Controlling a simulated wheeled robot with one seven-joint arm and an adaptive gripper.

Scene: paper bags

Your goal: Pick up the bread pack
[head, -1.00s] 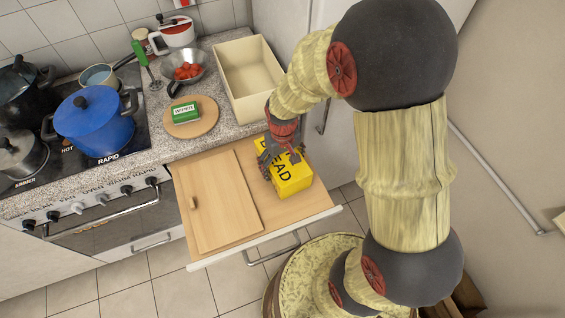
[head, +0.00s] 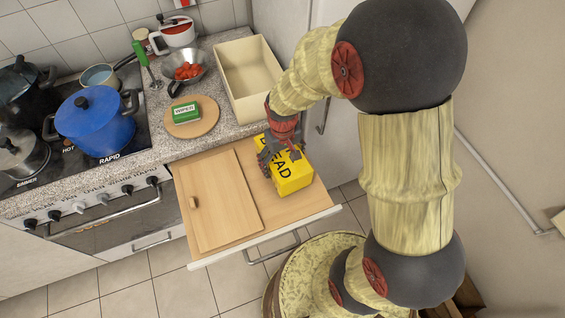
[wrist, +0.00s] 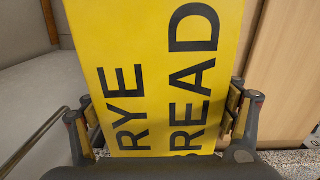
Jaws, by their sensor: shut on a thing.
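The bread pack (head: 291,177) is a yellow box with black lettering, in the right part of the open drawer. In the wrist view the pack (wrist: 155,70) fills the middle and reads "RYE BREAD". My gripper (head: 277,158) is at the pack's far end in the head view. In the wrist view its two fingers (wrist: 160,125) are at the left and right sides of the pack, shut on it. Whether the pack's underside touches the drawer floor cannot be told.
The open drawer (head: 285,228) holds a wooden board (head: 222,205) left of the pack. Above it, the counter carries an empty cream bin (head: 262,106), a round board (head: 205,128) with a green pack, and a strainer. A blue pot (head: 95,122) stands on the stove at left.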

